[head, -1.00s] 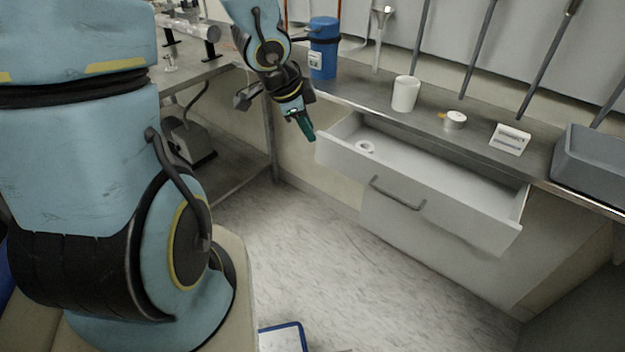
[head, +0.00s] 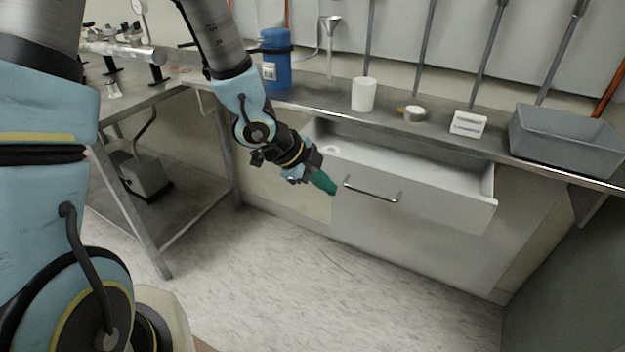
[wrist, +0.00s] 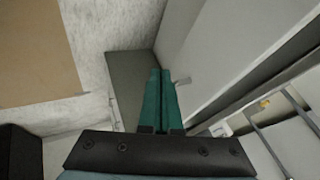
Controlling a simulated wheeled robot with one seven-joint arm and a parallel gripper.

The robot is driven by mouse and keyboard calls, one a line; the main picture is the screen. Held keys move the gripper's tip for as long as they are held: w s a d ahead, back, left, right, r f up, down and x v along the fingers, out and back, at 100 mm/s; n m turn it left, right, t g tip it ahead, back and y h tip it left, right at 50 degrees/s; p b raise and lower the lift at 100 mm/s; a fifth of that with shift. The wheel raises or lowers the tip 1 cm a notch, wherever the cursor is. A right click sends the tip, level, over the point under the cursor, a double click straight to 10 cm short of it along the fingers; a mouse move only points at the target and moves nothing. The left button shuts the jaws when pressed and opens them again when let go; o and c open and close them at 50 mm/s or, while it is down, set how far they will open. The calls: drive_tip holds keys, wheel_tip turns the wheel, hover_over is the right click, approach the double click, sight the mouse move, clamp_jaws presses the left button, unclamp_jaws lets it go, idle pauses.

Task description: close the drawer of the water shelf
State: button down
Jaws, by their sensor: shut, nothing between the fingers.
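The white drawer (head: 440,190) under the counter stands pulled out, with a bar handle (head: 371,192) on its front. A small white round item (head: 331,149) lies inside at the left. My gripper (head: 330,188) is shut and empty, in front of the drawer's left end, just left of the handle in the head view. I cannot tell whether it touches the front. In the wrist view my green fingers (wrist: 160,98) are together, with a pale panel and a handle-like piece (wrist: 182,81) close to their right.
The steel counter (head: 340,104) above carries a blue container (head: 275,60), a white cup (head: 363,94), a small round tin (head: 413,113), a white label block (head: 468,123) and a grey bin (head: 565,140). A metal table (head: 160,92) stands left. The floor before the drawer is clear.

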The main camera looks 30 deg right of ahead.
sight(334, 173)
drive_tip(key=shift+w+d+r+p, duration=0.15)
drive_tip(key=shift+w+d+p, duration=0.1)
drive_tip(key=shift+w+d, duration=0.25)
drive_tip(key=shift+w+d+r+p, duration=0.15)
drive_tip(key=shift+w+d+p, duration=0.15)
drive_tip(key=shift+d, duration=0.3)
drive_tip(key=shift+w+d+f, duration=0.1)
drive_tip(key=shift+w+d, duration=0.15)
drive_tip(key=shift+d, duration=0.25)
